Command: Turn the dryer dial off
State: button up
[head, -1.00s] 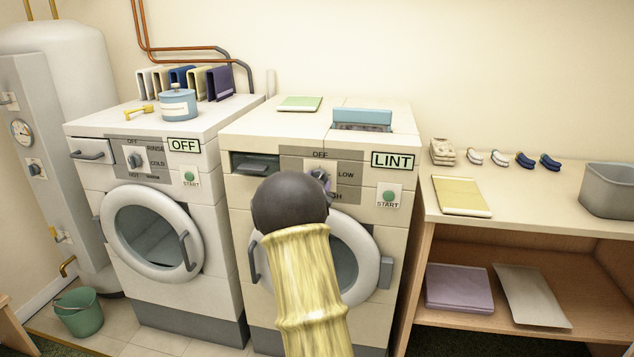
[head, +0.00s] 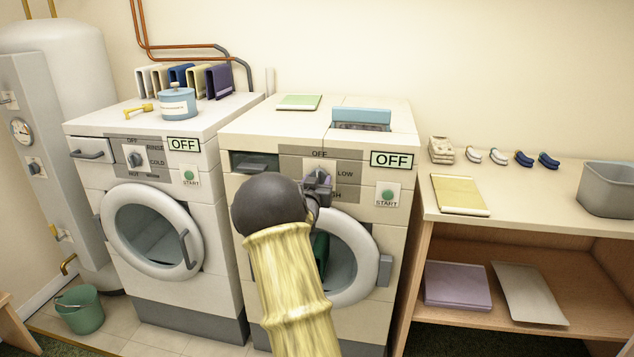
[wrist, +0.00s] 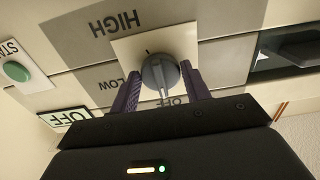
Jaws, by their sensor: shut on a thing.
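The dryer (head: 360,225) is the right-hand machine in the head view. In the upside-down wrist view the bar lies toward the OFF label (wrist: 172,101). My gripper (wrist: 160,78) has its two purple fingers on either side of the knob, shut on it. In the head view my gripper (head: 318,180) is at the dial, partly hidden by my arm. The dryer's display (head: 395,160) reads OFF.
A green START button (head: 388,196) sits right of the dial. The washer (head: 160,240) stands to the left, its display also reading OFF. A shelf unit (head: 545,225) with several small items stands at the right. A green bucket (head: 80,311) is on the floor.

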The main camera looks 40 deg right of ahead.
jog(key=shift+f, duration=0.15)
jog(key=o, duration=1)
jog(key=shift+c, duration=0.2)
jog(key=shift+a, duration=0.1)
jog(key=v, duration=1.7)
jog(key=shift+s, duration=0.15)
